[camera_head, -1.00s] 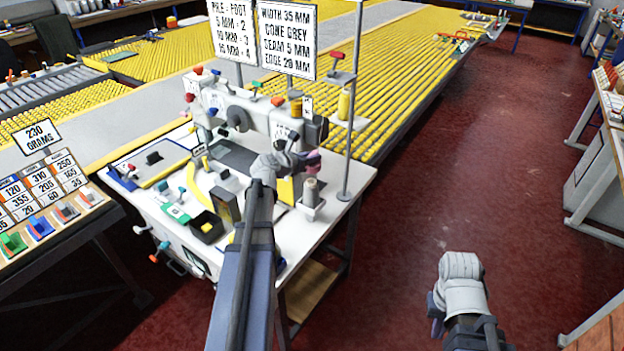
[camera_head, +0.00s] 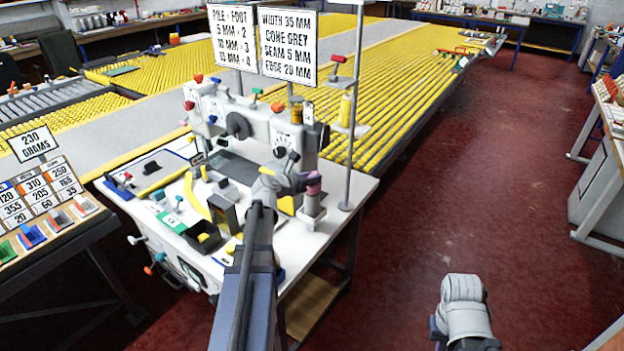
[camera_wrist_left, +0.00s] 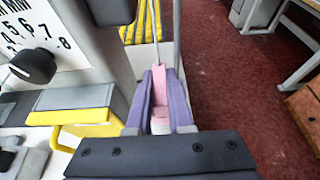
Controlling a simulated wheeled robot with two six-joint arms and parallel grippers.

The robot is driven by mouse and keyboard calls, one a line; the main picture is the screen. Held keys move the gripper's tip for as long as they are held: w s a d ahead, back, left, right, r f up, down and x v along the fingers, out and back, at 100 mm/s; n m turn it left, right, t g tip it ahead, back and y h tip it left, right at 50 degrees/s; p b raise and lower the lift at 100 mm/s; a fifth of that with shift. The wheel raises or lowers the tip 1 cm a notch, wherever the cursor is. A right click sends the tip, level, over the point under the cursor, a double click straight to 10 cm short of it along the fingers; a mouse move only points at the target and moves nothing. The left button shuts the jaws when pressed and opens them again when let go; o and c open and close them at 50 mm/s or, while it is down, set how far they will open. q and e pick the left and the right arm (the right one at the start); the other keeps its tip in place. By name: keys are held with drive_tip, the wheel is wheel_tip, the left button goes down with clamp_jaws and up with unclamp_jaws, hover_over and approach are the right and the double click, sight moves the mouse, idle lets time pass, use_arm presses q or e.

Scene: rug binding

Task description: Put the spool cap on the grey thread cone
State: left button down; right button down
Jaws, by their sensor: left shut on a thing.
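The grey thread cone (camera_head: 312,205) stands upright on a small pale base at the right corner of the sewing table. My left gripper (camera_head: 314,184) is at the top of the cone. In the left wrist view its purple fingers (camera_wrist_left: 160,98) are shut on a pink piece (camera_wrist_left: 160,82), which looks like the spool cap. The fingers hide most of the cone's top, so I cannot tell whether the cap touches it. My right gripper (camera_head: 436,328) is low over the red floor, apart from the table, and its fingers are mostly hidden.
A metal pole (camera_head: 353,110) rises just right of the cone. The sewing machine (camera_head: 250,128) stands behind and left. A yellow cone (camera_head: 345,110) sits on a shelf by the pole. A black tray (camera_head: 203,238) lies on the table's front.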

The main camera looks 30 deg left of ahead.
use_arm(q)
drive_tip(key=shift+f+b, duration=0.55)
drive_tip(key=shift+f, duration=0.1)
drive_tip(key=c, duration=0.8)
unclamp_jaws()
drive_tip(key=shift+r, duration=0.1)
drive_tip(key=shift+r, duration=0.2)
drive_tip(key=shift+s+r+p, duration=0.6)
drive_tip(key=shift+r+p, duration=0.2)
drive_tip(key=shift+p, duration=0.25)
drive_tip(key=shift+f+p+v, duration=0.2)
drive_tip(key=shift+p+v, duration=1.7)
drive_tip(key=shift+v, duration=3.4)
drive_tip(key=shift+s+a, duration=0.1)
